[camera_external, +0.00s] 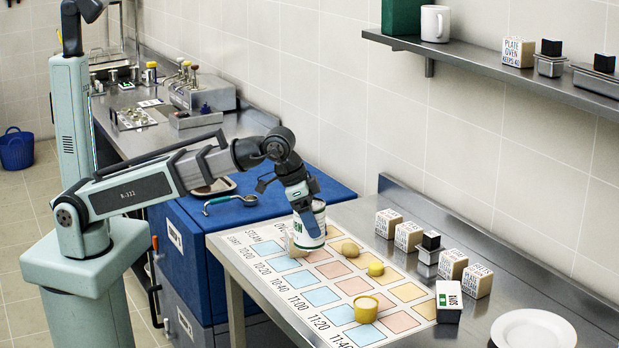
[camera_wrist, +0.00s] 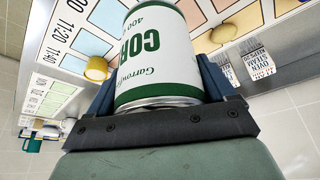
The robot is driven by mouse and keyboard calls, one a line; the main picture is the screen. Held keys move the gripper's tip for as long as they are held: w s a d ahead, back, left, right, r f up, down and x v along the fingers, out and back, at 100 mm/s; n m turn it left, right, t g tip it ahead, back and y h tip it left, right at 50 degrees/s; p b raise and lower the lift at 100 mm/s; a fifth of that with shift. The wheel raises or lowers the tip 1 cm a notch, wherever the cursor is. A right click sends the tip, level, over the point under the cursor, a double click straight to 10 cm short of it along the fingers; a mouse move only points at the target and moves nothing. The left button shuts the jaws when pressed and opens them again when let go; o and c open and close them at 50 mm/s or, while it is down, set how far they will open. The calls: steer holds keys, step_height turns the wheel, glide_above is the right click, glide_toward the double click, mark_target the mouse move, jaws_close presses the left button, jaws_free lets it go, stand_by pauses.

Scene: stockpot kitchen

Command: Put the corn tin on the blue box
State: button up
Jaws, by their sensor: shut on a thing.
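The corn tin (camera_external: 311,228) is white with green lettering and stands out against the printed time chart in the external view. My gripper (camera_external: 303,203) is shut on it from above, and the tin is upright. In the wrist view the tin (camera_wrist: 152,58) fills the space between the two fingers of my gripper (camera_wrist: 165,82), with "COR" readable on its label. Whether its base touches the chart is hard to tell. The blue box (camera_external: 228,218) is the large blue unit left of and behind the tin, at the end of the steel table.
A green-handled ladle (camera_external: 229,202) and a tray (camera_external: 212,187) lie on the blue box.

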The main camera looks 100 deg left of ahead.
steer(key=s+a+n+y, duration=0.1)
steer(key=s+a+n, duration=0.2)
steer(key=a, duration=1.4)
steer(key=shift+s+a+f+n+g+y, duration=0.45)
steer(key=shift+s+a+n, duration=0.7)
steer(key=shift+s+a, duration=5.15)
steer(key=shift+s+a+f+n+g+y, duration=0.4)
steer(key=shift+s+a+n, duration=1.6)
steer(key=shift+a, duration=7.85)
steer(key=shift+s+a+f+n+g+y, duration=0.25)
steer(key=shift+s+a+f, duration=0.35)
steer(key=shift+s+a, duration=6.1)
steer(key=shift+w+d+x, duration=0.15)
steer(key=shift+x, duration=1.55)
steer(key=shift+w+d+x, duration=0.15)
steer(key=shift+w+x, duration=0.05)
steer(key=shift+x, duration=1.5)
steer(key=shift+w+d+x, duration=0.15)
steer(key=shift+x, duration=1.5)
steer(key=shift+f, duration=0.25)
steer(key=o, duration=1.3)
steer(key=shift+c, duration=0.2)
steer(key=v, duration=1.2)
steer(key=shift+r, duration=0.2)
